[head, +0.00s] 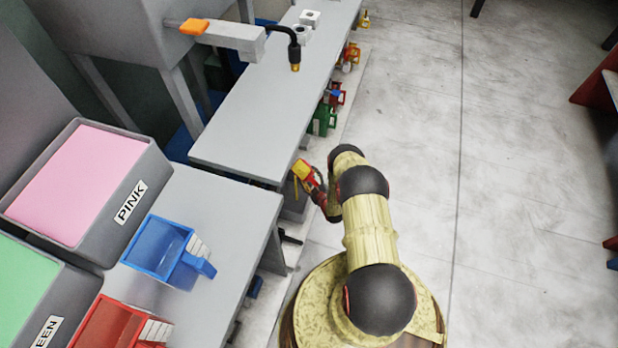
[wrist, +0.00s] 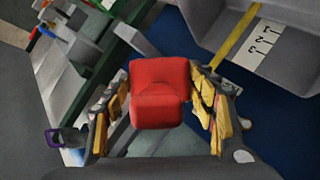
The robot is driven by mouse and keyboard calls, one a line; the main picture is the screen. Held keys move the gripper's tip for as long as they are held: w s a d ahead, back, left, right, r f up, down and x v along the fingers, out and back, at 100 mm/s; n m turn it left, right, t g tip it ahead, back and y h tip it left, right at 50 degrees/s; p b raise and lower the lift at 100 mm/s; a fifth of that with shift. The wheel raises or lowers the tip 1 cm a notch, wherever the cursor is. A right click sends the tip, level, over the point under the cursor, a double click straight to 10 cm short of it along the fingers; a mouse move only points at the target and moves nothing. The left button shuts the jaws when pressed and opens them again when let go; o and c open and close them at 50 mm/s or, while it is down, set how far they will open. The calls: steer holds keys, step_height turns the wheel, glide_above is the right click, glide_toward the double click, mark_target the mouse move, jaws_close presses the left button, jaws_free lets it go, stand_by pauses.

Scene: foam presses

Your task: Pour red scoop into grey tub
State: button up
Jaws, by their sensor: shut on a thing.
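My gripper (wrist: 160,95) is shut on a red piece (wrist: 160,92) that fills the middle of the wrist view, with yellow finger pads on both sides. It looks like part of a red scoop, but its bowl and any contents cannot be made out. In the head view my gripper (head: 311,180) is low beside the end of the long grey bench. A grey container (wrist: 215,28), possibly the grey tub, is at upper right in the wrist view, with a yellow strip and white label. Another red scoop (head: 102,325) lies on the near table.
A blue scoop (head: 160,252) lies by the PINK bin (head: 118,200), with a green-filled bin (head: 28,290) nearer. An orange-tipped machine arm (head: 225,33) and black nozzle (head: 296,55) overhang the bench (head: 255,130). Coloured items stand along its right side.

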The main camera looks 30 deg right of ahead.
mark_target(304, 181)
steer(key=n, duration=0.1)
steer(key=n+h, duration=0.1)
steer(key=shift+a+n+t, duration=0.3)
steer(key=shift+n+t, duration=0.1)
steer(key=n+h, duration=0.1)
steer(key=n, duration=0.1)
steer(key=a+f+n+t, duration=0.1)
steer(key=n, duration=0.1)
steer(key=shift+s+t+h, duration=0.15)
steer(key=shift+t+h, duration=0.15)
steer(key=shift+h, duration=0.1)
steer(key=n, duration=0.3)
steer(key=shift+a+t, duration=0.4)
steer(key=shift+a+r+n+t, duration=0.15)
steer(key=shift+a+n+t, duration=0.15)
steer(key=shift+n, duration=0.55)
steer(key=shift+a+r+n+t, duration=0.15)
steer(key=shift+n+t, duration=0.25)
steer(key=shift+n, duration=0.45)
